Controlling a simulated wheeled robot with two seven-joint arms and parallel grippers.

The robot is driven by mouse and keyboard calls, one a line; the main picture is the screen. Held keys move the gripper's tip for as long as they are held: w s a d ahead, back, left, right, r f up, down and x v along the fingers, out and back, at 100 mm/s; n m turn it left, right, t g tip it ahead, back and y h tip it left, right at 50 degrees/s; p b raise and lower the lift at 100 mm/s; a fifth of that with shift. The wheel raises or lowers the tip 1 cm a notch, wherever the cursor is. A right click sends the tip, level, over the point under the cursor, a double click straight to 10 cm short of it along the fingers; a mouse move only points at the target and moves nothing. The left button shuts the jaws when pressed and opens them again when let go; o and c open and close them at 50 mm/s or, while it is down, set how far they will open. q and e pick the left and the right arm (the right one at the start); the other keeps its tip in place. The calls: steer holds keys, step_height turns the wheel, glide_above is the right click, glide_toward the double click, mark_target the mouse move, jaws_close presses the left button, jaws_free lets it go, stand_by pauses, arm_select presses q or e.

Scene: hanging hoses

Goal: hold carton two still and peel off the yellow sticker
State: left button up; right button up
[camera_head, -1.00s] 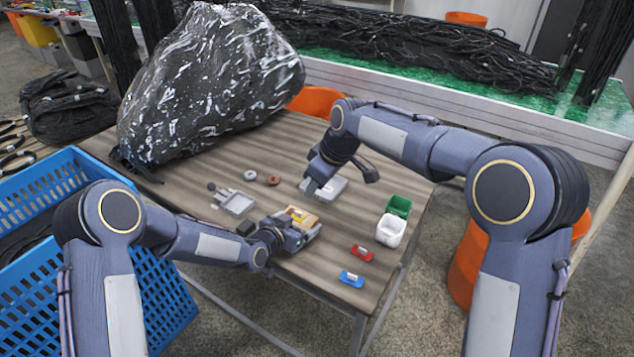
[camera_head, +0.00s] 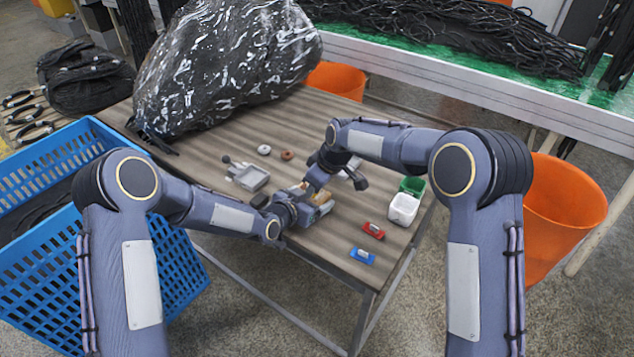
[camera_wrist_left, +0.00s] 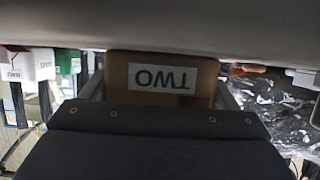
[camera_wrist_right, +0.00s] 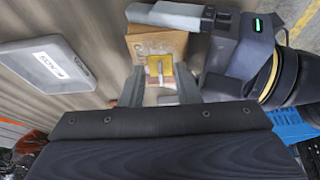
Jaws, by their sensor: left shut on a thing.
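Carton two is a tan box in my left gripper (camera_head: 300,207), near the table's front edge. The left wrist view shows the carton (camera_wrist_left: 150,98) with its white TWO label upside down, between the two fingers. The yellow sticker (camera_wrist_right: 153,66) shows on the carton's near side in the right wrist view, with a pale patch on it. My right gripper (camera_wrist_right: 159,88) is open, its fingers either side of the sticker and a little short of it. In the head view my right gripper and arm partly hide the carton (camera_head: 323,196).
A grey lidded box (camera_wrist_right: 50,65) lies beside the right gripper. A large black wrapped bundle (camera_head: 230,60) fills the back left.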

jaws_close()
stand_by(1.1)
